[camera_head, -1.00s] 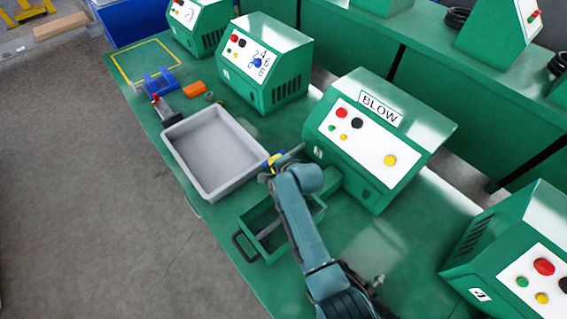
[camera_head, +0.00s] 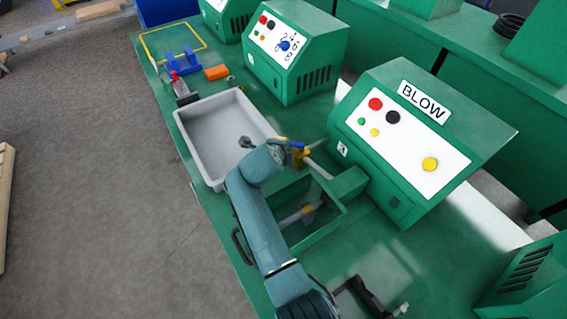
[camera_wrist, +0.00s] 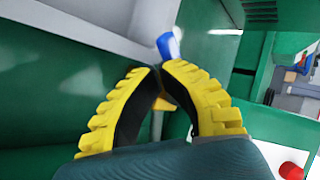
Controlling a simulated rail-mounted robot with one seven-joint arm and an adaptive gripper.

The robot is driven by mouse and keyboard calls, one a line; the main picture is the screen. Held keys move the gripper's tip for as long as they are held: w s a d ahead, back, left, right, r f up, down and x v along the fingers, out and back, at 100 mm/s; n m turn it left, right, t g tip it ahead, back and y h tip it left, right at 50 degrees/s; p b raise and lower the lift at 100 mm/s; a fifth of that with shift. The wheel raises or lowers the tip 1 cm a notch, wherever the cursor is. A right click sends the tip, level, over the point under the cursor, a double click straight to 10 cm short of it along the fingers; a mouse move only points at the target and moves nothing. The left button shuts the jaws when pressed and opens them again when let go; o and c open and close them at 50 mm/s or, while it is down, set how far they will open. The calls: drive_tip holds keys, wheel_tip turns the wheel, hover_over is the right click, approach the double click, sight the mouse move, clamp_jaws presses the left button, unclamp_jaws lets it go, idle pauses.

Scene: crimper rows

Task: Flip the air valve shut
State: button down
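The air valve's blue lever (camera_head: 298,146) shows at the right edge of the grey tray, beside the BLOW machine. In the wrist view the blue lever (camera_wrist: 168,45), with a white part beside it, stands just beyond my fingertips. My gripper (camera_wrist: 158,70) has yellow ribbed fingers that curve in until their tips nearly meet, with no visible thing held between them. In the head view my gripper (camera_head: 297,156) is at the valve, close to the lever; whether it touches cannot be told. A yellow piece (camera_wrist: 160,105) shows behind the fingers. My gripper hides most of the valve body.
The grey tray (camera_head: 190,146) lies left of my gripper. The green BLOW machine (camera_head: 455,150) stands close on the right. An open green box with a handle (camera_head: 342,212) is under my arm. A blue holder (camera_head: 183,62) and an orange block (camera_head: 217,72) lie farther back.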

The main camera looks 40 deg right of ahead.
drive_tip(key=shift+w+d+f+b, duration=0.25)
drive_tip(key=shift+w+d+b, duration=0.45)
drive_tip(key=shift+b, duration=1.5)
drive_tip(key=shift+w+d+r+b, duration=0.15)
drive_tip(key=shift+w+d+b, duration=0.65)
drive_tip(key=shift+b, duration=0.7)
drive_tip(key=shift+d+r, duration=0.1)
drive_tip(key=shift+d, duration=0.1)
drive_tip(key=w+a+r+p, duration=0.1)
drive_tip(key=a+r+p, duration=0.3)
drive_tip(key=a+r, duration=0.2)
drive_tip(key=shift+w+a+r, duration=0.15)
drive_tip(key=shift+a+r, duration=0.2)
drive_tip(key=shift+a, duration=0.3)
